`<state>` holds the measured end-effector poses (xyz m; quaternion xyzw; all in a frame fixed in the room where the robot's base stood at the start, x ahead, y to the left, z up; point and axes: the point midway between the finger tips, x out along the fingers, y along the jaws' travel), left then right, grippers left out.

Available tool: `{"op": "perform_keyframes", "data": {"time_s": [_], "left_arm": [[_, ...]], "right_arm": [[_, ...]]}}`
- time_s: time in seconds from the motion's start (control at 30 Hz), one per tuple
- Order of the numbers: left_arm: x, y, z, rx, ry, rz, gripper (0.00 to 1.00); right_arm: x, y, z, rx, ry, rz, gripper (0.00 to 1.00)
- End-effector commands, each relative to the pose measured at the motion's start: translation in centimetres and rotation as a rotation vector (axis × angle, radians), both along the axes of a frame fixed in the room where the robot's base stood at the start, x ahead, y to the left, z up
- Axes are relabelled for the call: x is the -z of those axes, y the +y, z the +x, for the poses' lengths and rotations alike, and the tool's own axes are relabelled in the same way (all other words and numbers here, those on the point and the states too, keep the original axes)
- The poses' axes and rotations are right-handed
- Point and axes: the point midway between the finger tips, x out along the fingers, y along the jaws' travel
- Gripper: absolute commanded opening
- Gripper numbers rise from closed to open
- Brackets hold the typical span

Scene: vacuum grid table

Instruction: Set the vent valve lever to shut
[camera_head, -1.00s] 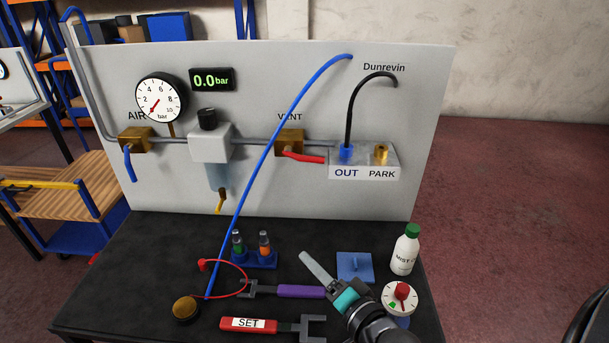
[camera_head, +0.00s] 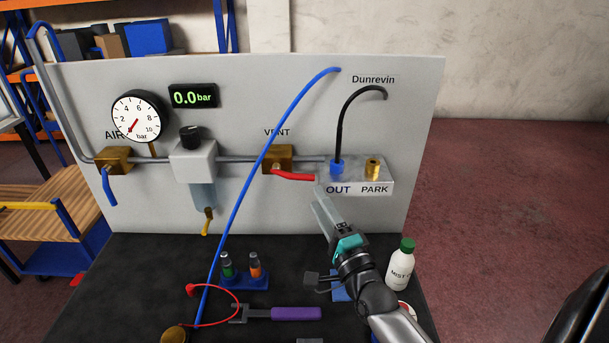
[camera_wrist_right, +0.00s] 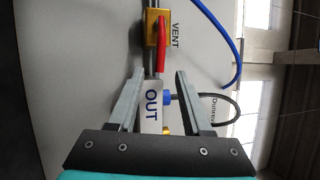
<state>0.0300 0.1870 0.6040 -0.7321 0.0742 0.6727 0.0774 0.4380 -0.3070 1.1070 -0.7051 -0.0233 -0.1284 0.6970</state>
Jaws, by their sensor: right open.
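The vent valve is a brass block (camera_head: 278,157) on the pipe under the word VENT. Its red lever (camera_head: 293,176) lies nearly level, along the pipe, with its free end to the right. My right gripper (camera_head: 318,192) is open and empty, its fingertips just below and right of the lever's free end. In the right wrist view the red lever (camera_wrist_right: 161,46) lies ahead of my open fingers (camera_wrist_right: 160,74), in line with the gap between them. The lever is not between the fingers. My left gripper is not in view.
The OUT/PARK block (camera_head: 350,181) stands right of the lever, with a black hose (camera_head: 350,115) plugged into OUT. A blue hose (camera_head: 240,180) crosses in front of the panel, left of the valve. A bottle (camera_head: 400,266), a purple-handled tool (camera_head: 290,313) and a rack (camera_head: 245,281) are on the table.

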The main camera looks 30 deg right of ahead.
Motion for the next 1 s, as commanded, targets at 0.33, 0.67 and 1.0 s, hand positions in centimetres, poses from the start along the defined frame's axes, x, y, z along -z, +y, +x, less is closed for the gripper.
{"op": "perform_keyframes", "data": {"time_s": [0.33, 0.67, 1.0], "left_arm": [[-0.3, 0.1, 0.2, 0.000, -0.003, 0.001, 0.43], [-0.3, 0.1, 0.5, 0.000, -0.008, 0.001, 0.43], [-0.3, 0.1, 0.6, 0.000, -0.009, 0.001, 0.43]], "right_arm": [[-1.3, -0.7, 5.3, -0.001, -0.002, -0.001, 0.49], [-1.8, -1.2, 7.9, -0.001, 0.000, -0.002, 0.49], [-1.8, -1.2, 8.1, -0.001, 0.000, -0.001, 0.48]]}}
